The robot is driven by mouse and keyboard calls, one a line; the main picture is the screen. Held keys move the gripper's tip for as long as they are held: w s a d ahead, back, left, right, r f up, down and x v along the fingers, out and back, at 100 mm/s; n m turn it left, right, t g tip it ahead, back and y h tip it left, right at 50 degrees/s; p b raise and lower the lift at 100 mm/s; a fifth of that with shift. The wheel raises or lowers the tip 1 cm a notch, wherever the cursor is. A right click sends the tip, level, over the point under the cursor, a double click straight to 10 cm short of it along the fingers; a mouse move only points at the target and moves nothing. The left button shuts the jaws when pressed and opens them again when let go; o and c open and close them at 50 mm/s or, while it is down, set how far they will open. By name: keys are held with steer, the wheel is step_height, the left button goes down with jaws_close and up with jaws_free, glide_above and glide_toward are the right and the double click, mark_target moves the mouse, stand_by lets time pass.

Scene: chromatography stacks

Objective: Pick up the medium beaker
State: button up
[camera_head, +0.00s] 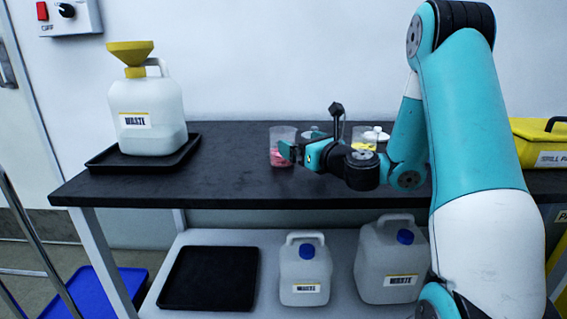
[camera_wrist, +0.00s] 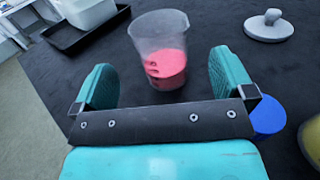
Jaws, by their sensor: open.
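A clear beaker (camera_head: 283,146) with pink-red contents stands on the black bench top (camera_head: 230,183). In the wrist view the beaker (camera_wrist: 161,50) is upright just beyond my gripper, roughly between the lines of the two teal fingers. My gripper (camera_wrist: 158,80) is open with nothing between its fingers. In the head view my gripper (camera_head: 288,151) is at the beaker's right side and partly covers it. I cannot tell whether a finger touches the glass. The size of the beaker against others cannot be told.
A white waste jug (camera_head: 148,110) with a yellow funnel stands in a black tray (camera_head: 104,164) at left. A grey knobbed lid (camera_wrist: 268,28) and a blue round thing (camera_wrist: 268,116) are right of the beaker. A yellow bin (camera_head: 537,143) is far right. The bench between tray and beaker is clear.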

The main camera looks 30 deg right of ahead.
step_height(320, 180, down, 4)
steer(key=shift+r+b, duration=0.1)
steer(key=shift+b, duration=0.8)
steer(key=w+r+p, duration=0.1)
steer(key=p, duration=0.1)
steer(key=shift+w+a+p, duration=0.1)
steer(key=shift+w+p, duration=0.25)
steer(key=shift+w, duration=0.25)
steer(key=w+p, duration=0.1)
steer(key=w, duration=0.1)
steer(key=w+p, duration=0.1)
steer(key=w, duration=0.1)
steer(key=shift+w+a, duration=0.2)
steer(key=shift+w, duration=0.2)
steer(key=shift+w+f, duration=0.15)
steer(key=shift+w, duration=0.1)
steer(key=c, duration=1)
steer(key=shift+c, duration=0.2)
